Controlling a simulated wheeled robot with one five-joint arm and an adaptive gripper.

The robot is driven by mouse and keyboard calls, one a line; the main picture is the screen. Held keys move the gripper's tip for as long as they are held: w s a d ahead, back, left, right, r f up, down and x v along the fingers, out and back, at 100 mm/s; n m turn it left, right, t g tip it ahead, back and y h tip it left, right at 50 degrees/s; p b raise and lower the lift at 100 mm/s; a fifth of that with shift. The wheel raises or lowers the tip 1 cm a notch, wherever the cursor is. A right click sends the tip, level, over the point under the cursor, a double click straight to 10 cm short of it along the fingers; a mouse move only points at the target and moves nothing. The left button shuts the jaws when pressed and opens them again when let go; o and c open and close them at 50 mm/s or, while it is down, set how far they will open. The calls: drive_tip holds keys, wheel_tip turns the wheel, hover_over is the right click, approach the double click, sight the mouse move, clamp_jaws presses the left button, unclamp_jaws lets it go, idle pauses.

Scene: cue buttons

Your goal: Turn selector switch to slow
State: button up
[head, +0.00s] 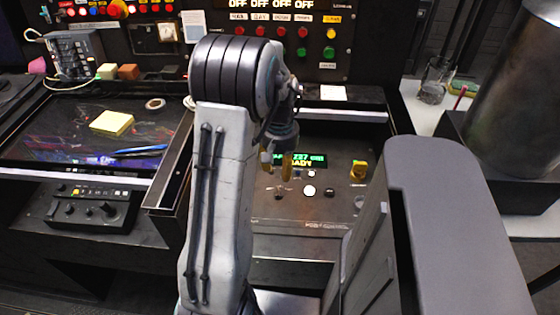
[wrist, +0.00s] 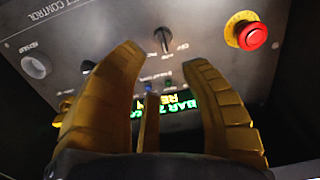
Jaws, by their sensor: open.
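In the wrist view a black pointer-like knob (wrist: 162,40) stands on the grey control panel (wrist: 120,22), just beyond the fingertips. It looks like the selector switch; its small labels are too blurred to read surely, so I cannot tell its setting. The knob appears roughly centred ahead of the gap, apart from the fingers. In the head view my gripper (head: 277,163) hangs above the panel (head: 290,212), beside its green lit display (head: 306,159). My arm hides part of the panel.
A red mushroom button on a yellow base (wrist: 249,32) is right of the knob in the wrist view. Another black knob (wrist: 88,66) and a round pale fitting (wrist: 36,66) lie left. In the head view a white button (head: 309,190) is near the gripper.

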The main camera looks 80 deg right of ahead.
drive_tip(key=shift+r, duration=1)
drive_tip(key=w+a+f+m+y, duration=0.1)
drive_tip(key=a+f+y, duration=0.1)
drive_tip(key=a, duration=0.7)
drive_tip(key=w+a+r+n+t+p, duration=0.1)
drive_tip(key=w+a+r+n+p, duration=0.1)
drive_tip(key=w+a+r+n, duration=0.4)
drive_tip(key=w+a+r+n+t+h+p, duration=0.1)
drive_tip(key=w+a+r+n+p, duration=0.2)
drive_tip(key=a, duration=1.1)
drive_tip(key=w+a+r+n+t+h+p, duration=0.1)
drive_tip(key=w+a+r+n+p, duration=0.2)
drive_tip(key=w+a+r+n, duration=0.6)
drive_tip(key=shift+w+a+r, duration=1)
drive_tip(key=shift+w+r, duration=0.15)
drive_tip(key=shift+r, duration=0.15)
drive_tip(key=shift+s, duration=0.1)
